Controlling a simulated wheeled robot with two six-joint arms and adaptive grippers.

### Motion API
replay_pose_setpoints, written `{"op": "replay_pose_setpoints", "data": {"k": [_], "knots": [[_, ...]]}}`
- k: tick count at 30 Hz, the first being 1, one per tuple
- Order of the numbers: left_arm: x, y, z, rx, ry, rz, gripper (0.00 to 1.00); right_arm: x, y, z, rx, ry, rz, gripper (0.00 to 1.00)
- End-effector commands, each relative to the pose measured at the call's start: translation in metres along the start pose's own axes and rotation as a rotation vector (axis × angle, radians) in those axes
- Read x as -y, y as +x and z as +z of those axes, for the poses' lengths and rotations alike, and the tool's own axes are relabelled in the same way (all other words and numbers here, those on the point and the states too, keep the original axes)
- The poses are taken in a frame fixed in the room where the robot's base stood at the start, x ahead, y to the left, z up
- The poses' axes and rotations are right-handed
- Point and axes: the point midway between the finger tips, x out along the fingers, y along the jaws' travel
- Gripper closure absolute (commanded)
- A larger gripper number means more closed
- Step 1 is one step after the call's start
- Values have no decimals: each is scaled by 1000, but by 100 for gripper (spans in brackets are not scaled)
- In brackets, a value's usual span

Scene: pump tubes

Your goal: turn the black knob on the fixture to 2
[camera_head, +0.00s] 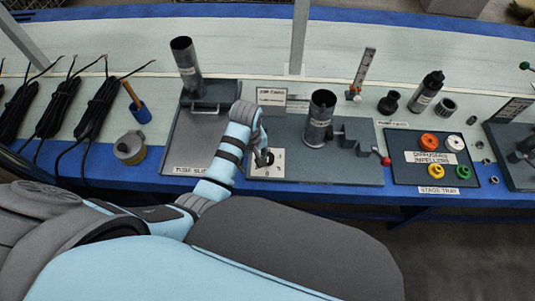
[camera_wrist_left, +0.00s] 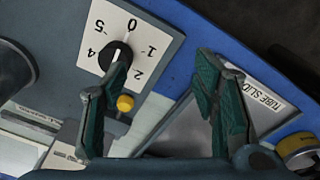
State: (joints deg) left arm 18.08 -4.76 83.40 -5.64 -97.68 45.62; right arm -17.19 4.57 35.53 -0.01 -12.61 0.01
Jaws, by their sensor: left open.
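The black knob (camera_wrist_left: 112,57) sits on a white dial plate (camera_wrist_left: 158,76) with printed numbers; 0, 1, 2, 4 and 5 are readable. A pale mark shows on the knob, but I cannot tell exactly which number it points to. My left gripper (camera_wrist_left: 165,68) is open. One finger overlaps the knob's lower edge in the wrist view, and the other is well to the right; contact is unclear. In the head view my left gripper (camera_head: 262,157) is over the dial plate (camera_head: 275,168) on the fixture (camera_head: 345,174), and the knob is not clear. My right gripper is not in view.
A yellow button (camera_wrist_left: 125,103) is beside the knob, close to one finger. A dark upright tube (camera_head: 319,117) stands on the fixture. The tube slide tray (camera_head: 186,150) is left of it, and the stage tray (camera_head: 400,172) with coloured impellers is right.

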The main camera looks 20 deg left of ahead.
Motion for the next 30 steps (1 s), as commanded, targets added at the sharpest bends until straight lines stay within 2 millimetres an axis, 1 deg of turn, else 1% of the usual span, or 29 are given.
{"op": "replay_pose_setpoints", "data": {"k": [1, 3, 4, 6, 8, 11, 14, 18, 22, 24, 26, 30], "knots": [[-21, -22, -8, 12, -63, 1, 46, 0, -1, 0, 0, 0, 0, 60], [-43, -52, -14, 33, -160, -16, 46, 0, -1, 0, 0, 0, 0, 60], [-50, -63, -16, 40, -193, -23, 46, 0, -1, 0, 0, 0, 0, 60], [-61, -81, -18, 51, -251, -37, 46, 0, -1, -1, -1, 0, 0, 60], [-64, -84, -18, 55, -274, -44, 46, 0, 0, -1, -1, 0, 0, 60], [-63, -70, -17, 57, -279, -49, 46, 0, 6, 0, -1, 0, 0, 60], [-62, -44, -16, 56, -278, -48, 46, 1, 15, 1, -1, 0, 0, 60], [-60, -1, -13, 56, -277, -48, 46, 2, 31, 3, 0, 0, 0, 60], [-58, 33, -11, 57, -277, -47, 46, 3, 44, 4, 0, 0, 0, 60], [-58, 45, -10, 56, -277, -46, 46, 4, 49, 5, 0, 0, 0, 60], [-58, 52, -10, 55, -277, -45, 46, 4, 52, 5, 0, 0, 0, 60], [-58, 58, -10, 54, -277, -43, 46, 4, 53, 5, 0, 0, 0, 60]]}}
